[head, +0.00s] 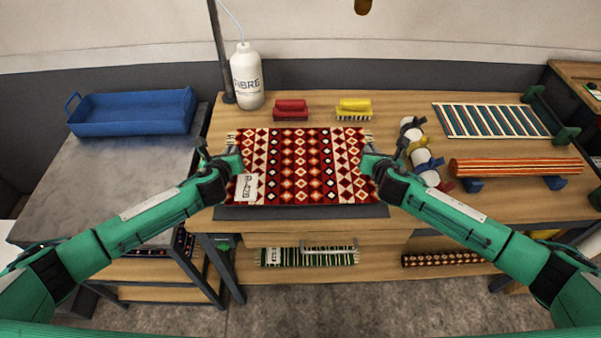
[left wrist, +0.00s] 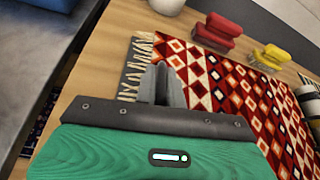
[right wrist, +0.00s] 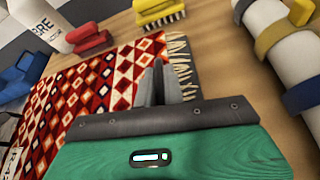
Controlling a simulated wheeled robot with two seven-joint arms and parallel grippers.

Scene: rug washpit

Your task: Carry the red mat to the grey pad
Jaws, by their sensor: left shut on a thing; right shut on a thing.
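The red mat (head: 300,165), patterned with cream and dark diamonds, lies spread out flat over the dark grey pad (head: 320,212) on the wooden table. A strip of the pad shows along the mat's front edge; most of it is hidden. My left gripper (head: 231,155) is shut on the mat's left fringed edge, and its fingers show in the left wrist view (left wrist: 165,78). My right gripper (head: 371,153) is shut on the right fringed edge, also seen in the right wrist view (right wrist: 158,82). Whether the mat touches the pad throughout I cannot tell.
A red brush (head: 291,110) and a yellow brush (head: 354,109) stand behind the mat, with a white bottle (head: 247,76) at back left. A strapped white roll (head: 424,155), an orange roll (head: 515,166) and a striped mat (head: 491,121) lie right. A blue tray (head: 132,115) sits left.

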